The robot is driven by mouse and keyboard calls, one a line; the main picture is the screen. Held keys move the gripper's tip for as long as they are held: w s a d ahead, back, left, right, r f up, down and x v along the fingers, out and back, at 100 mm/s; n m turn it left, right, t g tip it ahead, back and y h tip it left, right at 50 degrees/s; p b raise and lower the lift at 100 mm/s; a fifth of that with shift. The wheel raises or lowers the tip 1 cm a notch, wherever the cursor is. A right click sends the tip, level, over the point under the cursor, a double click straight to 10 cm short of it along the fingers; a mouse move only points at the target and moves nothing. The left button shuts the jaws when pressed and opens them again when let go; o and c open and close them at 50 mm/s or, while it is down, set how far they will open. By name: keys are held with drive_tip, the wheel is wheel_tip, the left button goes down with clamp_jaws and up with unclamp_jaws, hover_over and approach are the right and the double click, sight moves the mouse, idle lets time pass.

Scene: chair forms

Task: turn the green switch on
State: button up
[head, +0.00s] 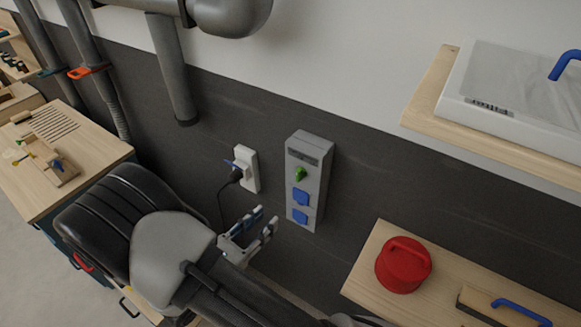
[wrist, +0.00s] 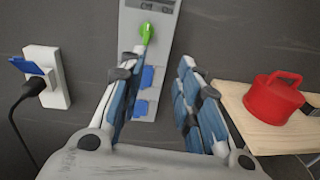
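The green switch (head: 301,174) is a small knob on the upper part of a grey wall box (head: 323,165). In the wrist view the green switch (wrist: 146,33) shows at the top, with its handle tilted slightly from upright. Two blue socket covers sit below it on the box. My gripper (head: 267,219) is open and empty, in front of the wall and to the lower left of the box in the head view. In the wrist view my gripper (wrist: 160,68) has its fingers spread apart, with the switch above and beyond the left fingertip. It does not touch the switch.
A white socket (head: 248,168) with a black plug and cable is left of the box. A red lidded container (head: 403,265) stands on a wooden shelf (head: 366,269) at the lower right. A wooden workbench (head: 92,170) is at the left. The wall around the box is clear.

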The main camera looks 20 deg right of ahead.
drive_tip(key=a+n+t, duration=0.1)
drive_tip(key=p, duration=0.3)
approach(297, 178)
drive_tip(key=shift+n, duration=0.3)
drive_tip(key=x, duration=0.8)
drive_tip(key=shift+w+d, duration=0.15)
drive_tip(key=shift+d, duration=0.1)
drive_tip(key=shift+c, duration=0.3)
clamp_jaws()
